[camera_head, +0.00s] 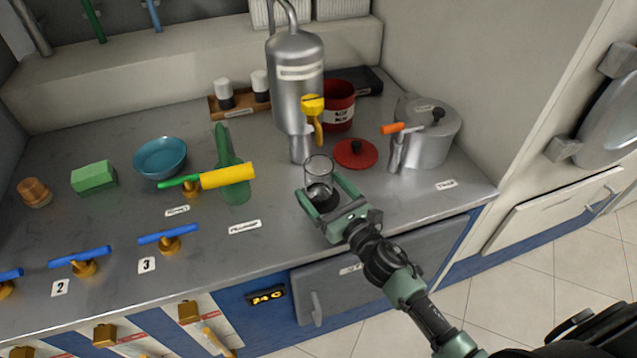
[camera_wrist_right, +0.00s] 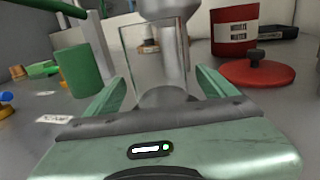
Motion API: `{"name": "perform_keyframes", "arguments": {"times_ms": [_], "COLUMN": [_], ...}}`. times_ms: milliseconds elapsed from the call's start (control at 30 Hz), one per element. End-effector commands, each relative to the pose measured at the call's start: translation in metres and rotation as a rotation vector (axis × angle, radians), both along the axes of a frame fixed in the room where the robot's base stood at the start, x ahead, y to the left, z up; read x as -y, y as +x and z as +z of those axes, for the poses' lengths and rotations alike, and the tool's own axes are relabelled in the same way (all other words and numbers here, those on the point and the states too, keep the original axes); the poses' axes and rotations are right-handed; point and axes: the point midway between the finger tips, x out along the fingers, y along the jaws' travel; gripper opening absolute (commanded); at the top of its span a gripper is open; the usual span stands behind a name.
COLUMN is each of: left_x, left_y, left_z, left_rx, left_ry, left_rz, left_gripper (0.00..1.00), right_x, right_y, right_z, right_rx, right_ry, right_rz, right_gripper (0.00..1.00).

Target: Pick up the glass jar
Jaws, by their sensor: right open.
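The clear glass jar (camera_head: 318,172) stands upright on the grey counter, below the spout of the steel tank. My right gripper (camera_head: 331,193) is open, with its two green fingers reaching to either side of the jar. In the right wrist view the jar (camera_wrist_right: 158,65) stands upright between the spread fingers (camera_wrist_right: 158,90); whether they touch the glass I cannot tell. My left gripper is not in view.
The steel tank (camera_head: 296,75) with a yellow tap stands right behind the jar. A red lid (camera_head: 355,153), a red canister (camera_head: 338,108) and a steel pot (camera_head: 428,135) are to the right.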

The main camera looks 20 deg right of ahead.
Motion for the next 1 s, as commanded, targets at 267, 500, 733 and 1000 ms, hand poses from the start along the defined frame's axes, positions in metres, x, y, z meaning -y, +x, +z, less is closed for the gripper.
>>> {"name": "perform_keyframes", "arguments": {"times_ms": [267,500,733,1000], "left_x": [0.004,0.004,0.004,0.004], "left_y": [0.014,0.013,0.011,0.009], "left_z": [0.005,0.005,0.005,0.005], "left_rx": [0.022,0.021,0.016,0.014], "left_ry": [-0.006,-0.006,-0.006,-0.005], "left_rz": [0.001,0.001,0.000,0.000], "left_gripper": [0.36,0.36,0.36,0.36], "right_x": [-0.010,-0.012,-0.012,-0.012], "right_y": [0.038,0.043,0.042,0.043], "right_z": [0.001,0.001,0.001,0.002], "right_rx": [0.001,0.001,0.001,0.002], "right_ry": [0.000,-0.001,-0.001,0.000], "right_rz": [0.000,0.001,0.001,0.001], "right_gripper": [0.86,0.86,0.38,0.07]}}
